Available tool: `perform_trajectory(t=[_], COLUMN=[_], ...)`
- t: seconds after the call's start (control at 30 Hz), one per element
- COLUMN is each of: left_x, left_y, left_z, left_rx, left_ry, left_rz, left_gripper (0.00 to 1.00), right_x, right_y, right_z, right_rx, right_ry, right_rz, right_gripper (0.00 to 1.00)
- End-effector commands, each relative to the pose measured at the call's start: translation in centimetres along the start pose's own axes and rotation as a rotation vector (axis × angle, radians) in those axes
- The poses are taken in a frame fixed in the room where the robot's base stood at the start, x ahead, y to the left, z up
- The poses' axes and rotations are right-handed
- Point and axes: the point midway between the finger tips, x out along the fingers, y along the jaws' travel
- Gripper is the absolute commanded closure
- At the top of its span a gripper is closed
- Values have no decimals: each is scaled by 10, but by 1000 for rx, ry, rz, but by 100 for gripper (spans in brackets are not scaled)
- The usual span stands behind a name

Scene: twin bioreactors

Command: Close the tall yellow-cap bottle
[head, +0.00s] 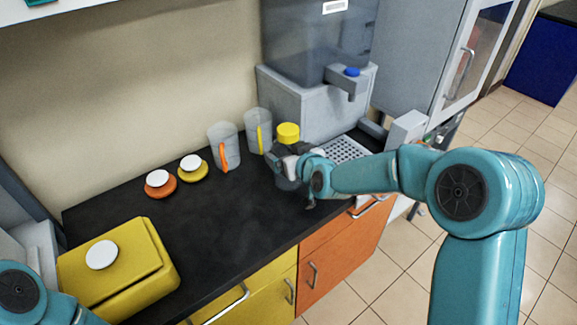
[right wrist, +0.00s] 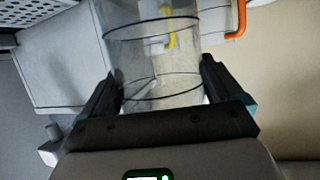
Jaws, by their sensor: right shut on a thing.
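The tall bottle (head: 285,183) stands on the black counter, clear-walled and dark-looking in the head view. Its yellow cap (head: 288,132) sits at its top; I cannot tell whether it is seated tight. My right gripper (head: 291,168) is shut on the bottle's body, below the cap. In the right wrist view the clear bottle (right wrist: 150,62) with dark ring lines lies between the two dark fingers of the gripper (right wrist: 160,88). The cap is not in that view. My left arm shows at the lower left of the head view, but its gripper is out of sight.
A clear jug with an orange handle (head: 224,150) and one with a yellow handle (head: 256,132) stand left of the bottle. Two white-topped discs, orange (head: 160,186) and yellow (head: 193,169), lie further left. A yellow box (head: 135,268) is front left. A grey dispenser (head: 310,105) stands behind.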

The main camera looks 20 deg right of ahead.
Motion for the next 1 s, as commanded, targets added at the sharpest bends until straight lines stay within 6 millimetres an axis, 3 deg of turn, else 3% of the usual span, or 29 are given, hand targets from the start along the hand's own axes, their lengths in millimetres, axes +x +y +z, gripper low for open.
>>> perform_trajectory(t=[0.17, 0.5, 0.93, 0.97, 1.0], left_x=[0, -2, 3, 2, 1], left_y=[0, 1, -1, -1, 0], left_z=[0, 0, 0, 0, 0], left_rx=[0, 0, 0, 0, 0], left_ry=[0, 0, 0, 0, 0], left_rz=[0, 0, 0, 0, 0], left_gripper=[16, 16, 16, 16, 16], right_x=[0, 16, 17, 17, 17], right_y=[0, 0, 0, 0, 0], right_z=[-1, 36, 41, 41, 41], right_rx=[-1, 0, -1, 0, 0], right_ry=[4, 4, 6, 0, 0], right_rz=[1, 0, 0, -1, -1], right_gripper=[91, 91, 91, 0, 0])
